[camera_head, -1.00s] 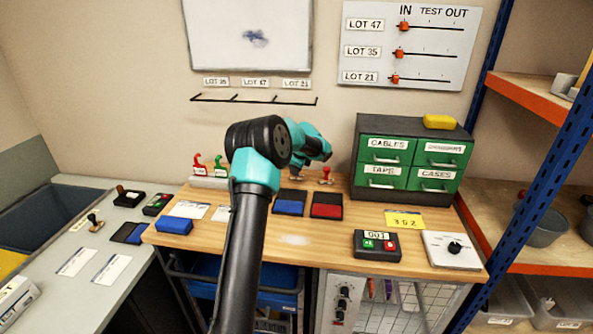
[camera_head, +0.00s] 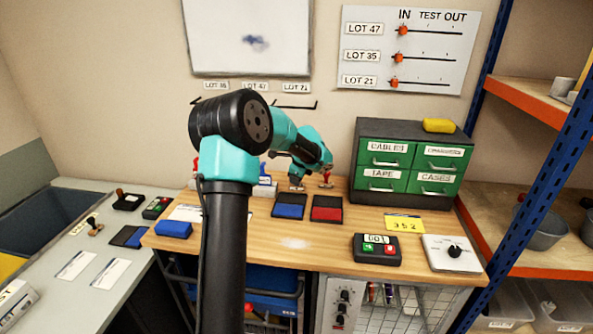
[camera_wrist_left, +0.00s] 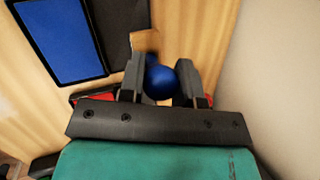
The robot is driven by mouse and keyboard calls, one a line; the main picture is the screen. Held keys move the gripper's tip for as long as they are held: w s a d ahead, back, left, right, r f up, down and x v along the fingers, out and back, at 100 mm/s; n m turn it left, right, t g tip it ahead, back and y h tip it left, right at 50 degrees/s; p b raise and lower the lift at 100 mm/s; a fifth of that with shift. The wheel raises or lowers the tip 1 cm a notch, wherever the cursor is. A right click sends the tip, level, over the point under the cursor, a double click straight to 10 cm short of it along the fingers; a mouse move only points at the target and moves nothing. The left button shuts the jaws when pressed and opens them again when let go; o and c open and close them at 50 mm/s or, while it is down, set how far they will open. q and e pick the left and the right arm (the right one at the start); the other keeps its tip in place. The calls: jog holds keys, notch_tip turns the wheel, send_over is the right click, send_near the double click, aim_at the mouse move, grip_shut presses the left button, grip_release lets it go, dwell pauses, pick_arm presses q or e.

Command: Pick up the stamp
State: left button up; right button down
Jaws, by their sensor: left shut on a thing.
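My left gripper (camera_head: 297,184) is low over the wooden bench, just behind the blue ink pad (camera_head: 290,206). In the left wrist view, my gripper (camera_wrist_left: 162,85) is shut on the round blue knob of a stamp (camera_wrist_left: 161,82), and the rest of the stamp is mostly hidden. In the head view the jaws and arm hide the knob. A red-handled stamp (camera_head: 326,179) stands just right of the gripper, behind the red ink pad (camera_head: 327,208). My right gripper is not in view.
A green drawer cabinet (camera_head: 412,165) stands on the right of the bench. A black button box (camera_head: 377,248), a yellow card (camera_head: 404,222) and a white dial box (camera_head: 453,253) are in front. A blue block (camera_head: 173,229) is at left. The front middle is clear.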

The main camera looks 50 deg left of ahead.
pick_arm(q)
jog(key=s+d, duration=0.2)
jog(key=d, duration=0.1)
jog(key=s+d, duration=0.1)
jog(key=s, duration=0.1)
jog(key=shift+d+r, duration=0.25)
jog(key=shift+d, duration=0.1)
